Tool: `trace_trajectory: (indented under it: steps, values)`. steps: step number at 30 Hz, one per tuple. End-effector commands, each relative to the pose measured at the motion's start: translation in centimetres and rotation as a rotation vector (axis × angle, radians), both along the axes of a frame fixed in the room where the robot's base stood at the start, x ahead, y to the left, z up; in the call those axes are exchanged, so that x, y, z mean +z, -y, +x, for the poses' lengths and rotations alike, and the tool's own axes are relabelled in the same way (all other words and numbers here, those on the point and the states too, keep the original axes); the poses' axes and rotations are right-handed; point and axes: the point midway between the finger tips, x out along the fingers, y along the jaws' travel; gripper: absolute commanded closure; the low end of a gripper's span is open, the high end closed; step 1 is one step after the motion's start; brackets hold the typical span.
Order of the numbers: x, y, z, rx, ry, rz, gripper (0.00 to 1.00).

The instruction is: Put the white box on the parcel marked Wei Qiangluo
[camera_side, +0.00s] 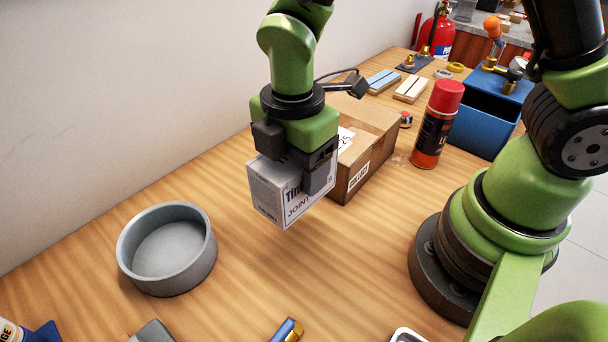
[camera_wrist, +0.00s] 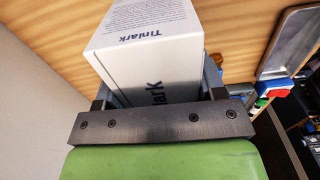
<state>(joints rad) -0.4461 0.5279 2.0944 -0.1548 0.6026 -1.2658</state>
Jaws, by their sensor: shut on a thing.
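The white box (camera_side: 272,187) has dark lettering and hangs in my gripper (camera_side: 304,172) above the table in the side view. My gripper is shut on it, with a finger on either side; the box also shows in the wrist view (camera_wrist: 150,50), between the fingers of my gripper (camera_wrist: 158,95). A brown cardboard parcel (camera_side: 378,130) stands on the table just behind and to the right of the box. It bears white labels, partly hidden by my gripper; I cannot read a name on them.
A round grey dish (camera_side: 167,250) stands at left on the wooden table (camera_side: 240,280). A red-capped spray can (camera_side: 437,125) and a blue bin (camera_side: 485,118) stand right of the parcel. Blue and cream blocks (camera_side: 410,89) lie behind it. Small items line the front edge.

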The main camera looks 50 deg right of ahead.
Motion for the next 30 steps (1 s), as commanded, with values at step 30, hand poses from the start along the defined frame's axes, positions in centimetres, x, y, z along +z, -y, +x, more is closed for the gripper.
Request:
trace_trajectory:
  steps: [30]
  values:
    - [5.6, 19.8, 5.6, -0.774, -0.004, 0.000, 0.64]
